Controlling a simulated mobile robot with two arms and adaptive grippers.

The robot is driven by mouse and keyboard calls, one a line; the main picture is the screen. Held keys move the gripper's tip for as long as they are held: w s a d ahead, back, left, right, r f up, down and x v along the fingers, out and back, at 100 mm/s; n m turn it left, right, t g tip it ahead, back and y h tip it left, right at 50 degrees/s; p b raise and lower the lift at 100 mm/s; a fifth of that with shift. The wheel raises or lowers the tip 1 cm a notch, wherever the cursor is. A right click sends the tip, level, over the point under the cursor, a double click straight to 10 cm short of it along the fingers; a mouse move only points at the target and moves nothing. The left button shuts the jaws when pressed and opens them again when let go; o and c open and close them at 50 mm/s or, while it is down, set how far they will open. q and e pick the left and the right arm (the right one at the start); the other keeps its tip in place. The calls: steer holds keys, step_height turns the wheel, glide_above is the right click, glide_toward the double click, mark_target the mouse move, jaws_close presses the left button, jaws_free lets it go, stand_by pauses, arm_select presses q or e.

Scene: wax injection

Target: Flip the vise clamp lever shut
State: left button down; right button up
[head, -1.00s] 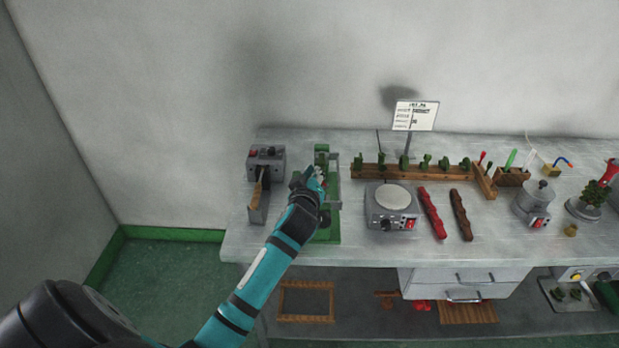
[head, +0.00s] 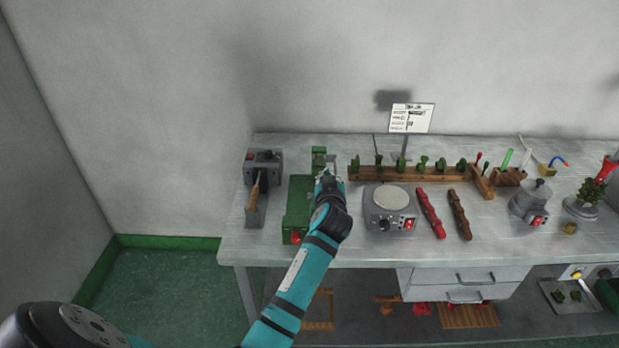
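The green vise (head: 298,205) stands near the left end of the bench. Its long green body shows, with a red part (head: 295,238) at the front end and a green upright (head: 318,158) at the back. My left gripper (head: 329,180) is over the right side of the vise, and my forearm hides that side. I cannot make out the clamp lever or tell whether the gripper touches it. The fingers are small and partly hidden, so their opening is unclear. My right gripper is not in view.
A grey device (head: 263,158) with a wooden-handled tool (head: 254,195) is close on the left. A grey hot plate (head: 391,207) is close on the right, beside red (head: 431,214) and brown (head: 460,214) bars. A wooden rack (head: 410,173) lies behind.

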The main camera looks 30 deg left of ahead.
arm_select(q)
steer(key=shift+w+d+f+m+b, duration=0.2)
steer(key=shift+d+f+m+b, duration=0.15)
steer(key=shift+m, duration=0.15)
steer(key=shift+r, duration=0.1)
